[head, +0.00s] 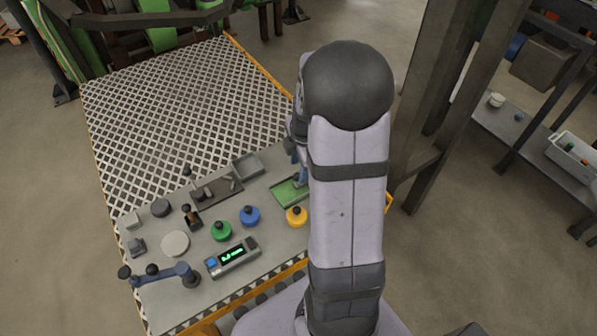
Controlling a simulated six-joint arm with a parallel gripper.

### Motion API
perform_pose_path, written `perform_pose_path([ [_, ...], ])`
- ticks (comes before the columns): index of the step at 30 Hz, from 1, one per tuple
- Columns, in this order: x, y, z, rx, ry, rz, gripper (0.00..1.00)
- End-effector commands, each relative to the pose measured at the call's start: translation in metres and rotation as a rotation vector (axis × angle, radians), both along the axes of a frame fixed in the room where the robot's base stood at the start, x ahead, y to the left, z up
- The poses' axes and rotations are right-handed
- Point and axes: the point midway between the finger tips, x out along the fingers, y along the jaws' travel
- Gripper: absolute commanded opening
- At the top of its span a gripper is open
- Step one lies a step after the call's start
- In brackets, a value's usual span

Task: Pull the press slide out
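No part is clearly marked as the press slide. A dark flat plate with a grey block and small handle (215,189) sits on the grey bench and may be the press; I cannot tell how far any slide is out. A green tray-like piece (291,190) lies to its right, partly hidden by my arm. My gripper (301,174) is mostly hidden behind my arm, over or beside the green piece. Its fingers are too small and covered to show whether they are open or touching anything.
Green (221,231), blue (250,216) and yellow (296,216) knobbed discs stand on the bench. A display box (232,257) and a blue lever (160,274) are at the front. A metal grating (185,110) lies behind; a dark post (440,110) stands right.

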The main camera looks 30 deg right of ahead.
Motion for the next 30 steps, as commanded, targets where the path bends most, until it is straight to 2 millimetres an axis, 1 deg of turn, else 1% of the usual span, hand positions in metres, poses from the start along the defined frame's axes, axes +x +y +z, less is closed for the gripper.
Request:
perform_pose_path([
  [3, 0.002, 0.0, -0.015, 0.002, 0.003, -0.001, 0.4],
  [9, 0.006, -0.001, -0.033, 0.0, 0.001, 0.0, 0.4],
  [14, 0.008, -0.001, -0.04, 0.0, 0.0, 0.0, 0.4],
  [22, 0.008, -0.001, -0.041, -0.001, -0.001, 0.0, 0.4],
  [23, 0.008, -0.001, -0.041, -0.001, -0.001, 0.0, 0.37],
  [24, 0.008, -0.001, -0.041, -0.001, -0.001, 0.0, 0.28],
  [26, 0.008, -0.001, -0.041, -0.001, -0.001, 0.0, 0.13],
  [27, 0.008, -0.001, -0.041, -0.001, -0.001, 0.0, 0.04],
  [28, 0.008, -0.001, -0.041, -0.001, -0.001, 0.0, 0.0],
  [30, 0.008, -0.001, -0.041, -0.001, -0.001, 0.0, 0.0],
])
